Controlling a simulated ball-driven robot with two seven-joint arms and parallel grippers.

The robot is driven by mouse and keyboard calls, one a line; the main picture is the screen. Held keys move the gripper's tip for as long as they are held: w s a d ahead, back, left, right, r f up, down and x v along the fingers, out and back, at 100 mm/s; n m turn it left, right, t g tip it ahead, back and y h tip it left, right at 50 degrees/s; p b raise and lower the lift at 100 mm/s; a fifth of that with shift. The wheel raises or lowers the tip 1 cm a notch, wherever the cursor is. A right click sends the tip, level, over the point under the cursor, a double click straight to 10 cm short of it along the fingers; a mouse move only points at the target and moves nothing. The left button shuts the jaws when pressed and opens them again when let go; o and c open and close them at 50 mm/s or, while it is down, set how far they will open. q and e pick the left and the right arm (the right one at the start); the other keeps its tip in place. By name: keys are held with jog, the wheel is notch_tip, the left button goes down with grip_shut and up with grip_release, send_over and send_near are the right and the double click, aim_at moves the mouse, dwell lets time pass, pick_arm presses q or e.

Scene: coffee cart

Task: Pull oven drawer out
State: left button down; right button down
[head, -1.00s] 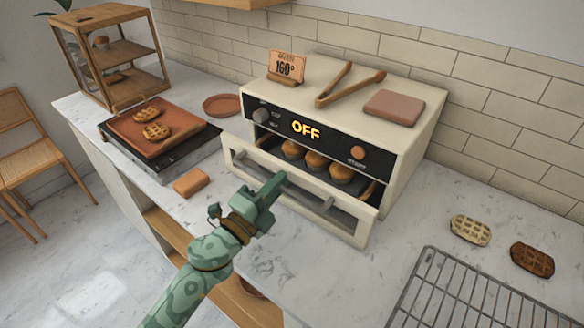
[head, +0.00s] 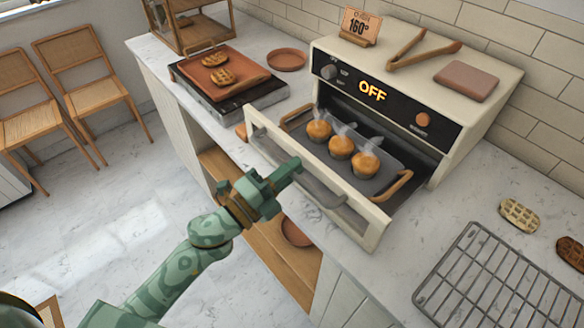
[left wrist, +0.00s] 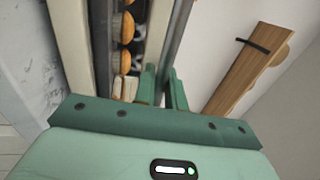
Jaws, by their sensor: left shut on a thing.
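The cream oven (head: 470,105) stands on the counter with its display reading OFF. Its drawer (head: 374,228) is pulled well out, and a dark tray (head: 378,184) with wooden handles lies in it. Three steaming muffins (head: 341,147) sit on the tray. My left gripper (head: 288,174) is shut on the left part of the grey drawer handle (head: 326,193). In the left wrist view, the green fingers (left wrist: 164,88) are around the handle bar (left wrist: 181,45), with muffins (left wrist: 127,28) beyond the drawer front. My right gripper is not in view.
A wire rack (head: 487,283) and a pale waffle (head: 519,215) lie right of the oven. A griddle with a terracotta plate (head: 232,94) stands to its left. A sign, tongs (head: 425,55) and a reddish slab (head: 466,82) are on top. Floor is free before the counter.

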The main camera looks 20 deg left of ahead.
pick_arm(q)
jog(key=shift+f, duration=0.1)
jog(key=c, duration=1.6)
grip_release()
jog(key=shift+o, duration=0.2)
jog(key=b+v, duration=0.2)
jog(key=v, duration=1.4)
jog(key=shift+s+a, duration=0.1)
